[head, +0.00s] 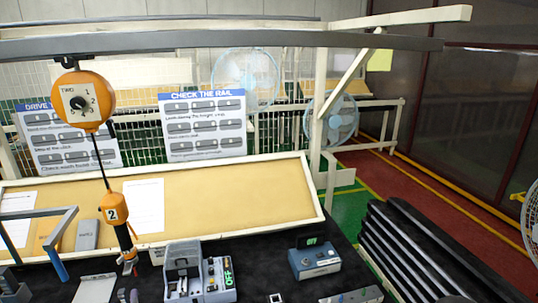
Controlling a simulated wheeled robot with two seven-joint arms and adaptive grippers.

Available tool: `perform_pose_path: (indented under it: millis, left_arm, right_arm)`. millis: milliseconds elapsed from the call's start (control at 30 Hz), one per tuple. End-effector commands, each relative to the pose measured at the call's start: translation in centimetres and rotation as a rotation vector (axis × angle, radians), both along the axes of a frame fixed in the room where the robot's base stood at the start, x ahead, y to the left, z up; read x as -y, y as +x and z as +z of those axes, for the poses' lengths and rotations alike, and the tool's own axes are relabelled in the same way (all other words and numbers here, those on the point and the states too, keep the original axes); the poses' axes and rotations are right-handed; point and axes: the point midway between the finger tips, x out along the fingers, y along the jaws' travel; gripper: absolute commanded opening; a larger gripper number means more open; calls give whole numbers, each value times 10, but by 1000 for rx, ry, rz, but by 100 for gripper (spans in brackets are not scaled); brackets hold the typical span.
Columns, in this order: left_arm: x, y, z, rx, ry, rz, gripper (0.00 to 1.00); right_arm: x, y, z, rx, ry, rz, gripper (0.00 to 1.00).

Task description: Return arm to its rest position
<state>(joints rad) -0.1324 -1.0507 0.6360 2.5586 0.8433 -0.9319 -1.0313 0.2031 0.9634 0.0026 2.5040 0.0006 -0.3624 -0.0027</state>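Neither of my grippers, nor any part of an arm that I can make out, shows in the head view. An orange tool balancer (82,100) hangs from the overhead rail, and its cord runs down to an orange and black hand tool (117,222) marked 2. The tool hangs nearly upright over the left part of the dark bench.
A grey device (183,272) with a green OFF display and a blue-grey box (315,260) stand on the bench. A tilted tan board (235,195) rises behind. Dark ribbed slats (415,255) are at right. An overhead rail (250,40) crosses above.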

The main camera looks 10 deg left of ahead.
Motion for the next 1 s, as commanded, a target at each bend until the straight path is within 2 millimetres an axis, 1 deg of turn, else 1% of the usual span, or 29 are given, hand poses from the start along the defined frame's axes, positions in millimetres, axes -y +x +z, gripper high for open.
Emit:
perform_pose_path:
  millis: [367, 467, 567, 767, 867, 1000]
  left_arm:
    - [13, 25, -22, -76, -18, -64, 78]
    - [18, 34, -32, -108, -29, -88, 78]
    - [25, 47, -47, -153, -46, -122, 78]
    - [44, 73, -93, -274, -105, -200, 78]
    - [54, 83, -118, -339, -141, -237, 78]
    - [67, 93, -158, -432, -200, -282, 78]
  right_arm:
    - [0, 0, 0, 0, 0, 0, 47]
    - [0, 0, 0, 1, 0, 0, 47]
    - [0, 0, 0, 1, 0, 1, 47]
    - [0, 0, 0, 1, 0, 1, 47]
    - [0, 0, 0, 1, 0, 1, 47]
    - [0, 0, 0, 1, 0, 1, 47]
